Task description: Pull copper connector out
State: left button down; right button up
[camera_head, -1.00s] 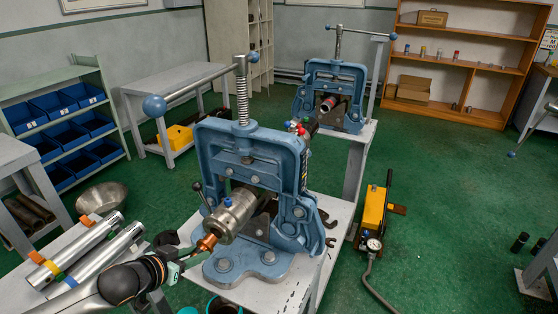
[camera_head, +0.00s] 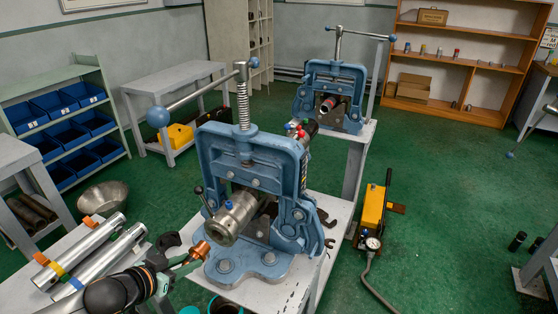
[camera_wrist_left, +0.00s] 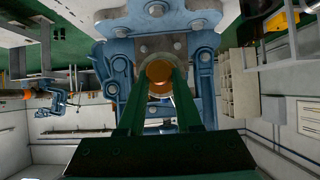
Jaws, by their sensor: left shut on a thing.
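The copper connector (camera_head: 199,250) is in front of the steel cylinder (camera_head: 234,214) clamped in the near blue vise (camera_head: 252,150). Its front end looks clear of the cylinder's face, with a small gap at the lower left. My left gripper (camera_head: 178,263) is shut on the connector's rear part. In the left wrist view the connector's round copper end (camera_wrist_left: 159,78) shows between the tips of the two green fingers (camera_wrist_left: 158,88), and the vise stands behind it. My right gripper is not in view.
Silver pipes (camera_head: 84,252) with coloured bands lie on the bench at the left, close to my left arm. A second blue vise (camera_head: 334,82) stands behind, holding a pipe. A yellow pump (camera_head: 374,210) with a gauge is on the green floor to the right.

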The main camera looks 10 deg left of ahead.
aim_at(187, 262)
pick_arm(q)
jog(key=shift+s+a+r, duration=0.15)
jog(key=shift+s+r, duration=0.2)
jog(key=shift+r, duration=0.05)
jog(key=s+r+g, duration=0.1)
jog(key=s+r+g+y, duration=0.1)
jog(key=r+g, duration=0.1)
jog(key=shift+s+a, duration=0.1)
jog(key=shift+a, duration=0.3)
jog(key=shift+s+f+g+y, duration=0.1)
jog(key=shift+g+y, duration=0.75)
jog(key=shift+g, duration=1.5)
jog(key=shift+g+y, duration=0.8)
jog(key=shift+g, duration=1.5)
jog(key=shift+s+f+g+y, duration=0.1)
jog(key=shift+g+y, duration=0.75)
jog(key=shift+g, duration=1.5)
